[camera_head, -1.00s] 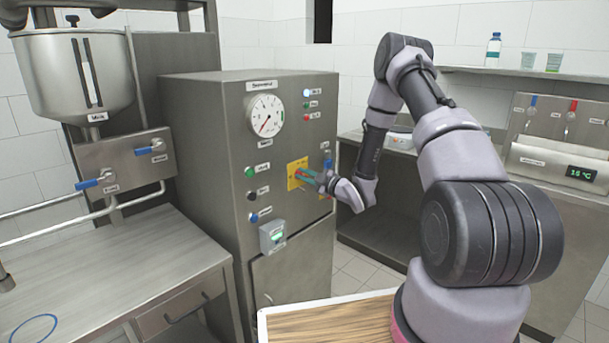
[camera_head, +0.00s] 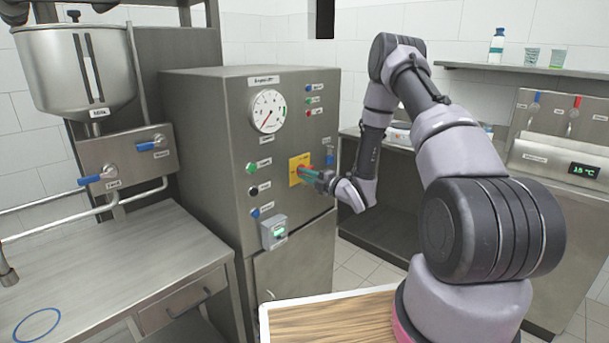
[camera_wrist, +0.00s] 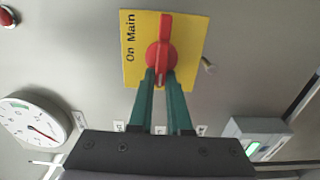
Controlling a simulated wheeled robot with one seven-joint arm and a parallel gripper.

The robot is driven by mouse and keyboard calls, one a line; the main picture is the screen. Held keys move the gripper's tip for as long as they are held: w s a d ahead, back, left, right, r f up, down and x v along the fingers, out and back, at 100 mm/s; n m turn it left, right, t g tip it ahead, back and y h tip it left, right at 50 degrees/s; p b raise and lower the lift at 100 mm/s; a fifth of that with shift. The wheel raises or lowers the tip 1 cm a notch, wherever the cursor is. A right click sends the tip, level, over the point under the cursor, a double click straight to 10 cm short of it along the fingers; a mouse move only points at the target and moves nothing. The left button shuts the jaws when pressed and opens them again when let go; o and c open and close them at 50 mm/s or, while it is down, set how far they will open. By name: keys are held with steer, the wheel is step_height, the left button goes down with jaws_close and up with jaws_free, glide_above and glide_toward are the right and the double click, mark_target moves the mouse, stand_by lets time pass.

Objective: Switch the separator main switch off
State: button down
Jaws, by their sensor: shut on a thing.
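The separator main switch is a red rotary handle (camera_wrist: 164,42) on a yellow plate (camera_wrist: 192,70). The plate (camera_head: 294,180) is on the front of the grey separator cabinet (camera_head: 215,130). My gripper (camera_wrist: 162,77) has its green fingers on either side of the handle's near end and is shut on it. In the wrist view the handle points straight up, parallel to the "On Main" lettering, so it lies crosswise on the panel. In the head view my gripper (camera_head: 306,172) reaches the plate from the right and partly hides the handle.
A gauge (camera_head: 267,111), indicator lamps (camera_head: 309,88), buttons (camera_head: 252,168) and a small box with a green display (camera_head: 274,232) surround the switch. A small peg (camera_wrist: 208,65) sticks out beside the plate. A steel counter (camera_head: 110,260) stands at left.

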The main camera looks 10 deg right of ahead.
stand_by(0.5)
steer(key=c, duration=0.9)
jaws_free()
steer(key=shift+o, duration=0.2)
steer(key=shift+s, duration=0.1)
steer(key=v, duration=1)
steer(key=shift+s+d, duration=0.2)
steer(key=shift+s, duration=0.05)
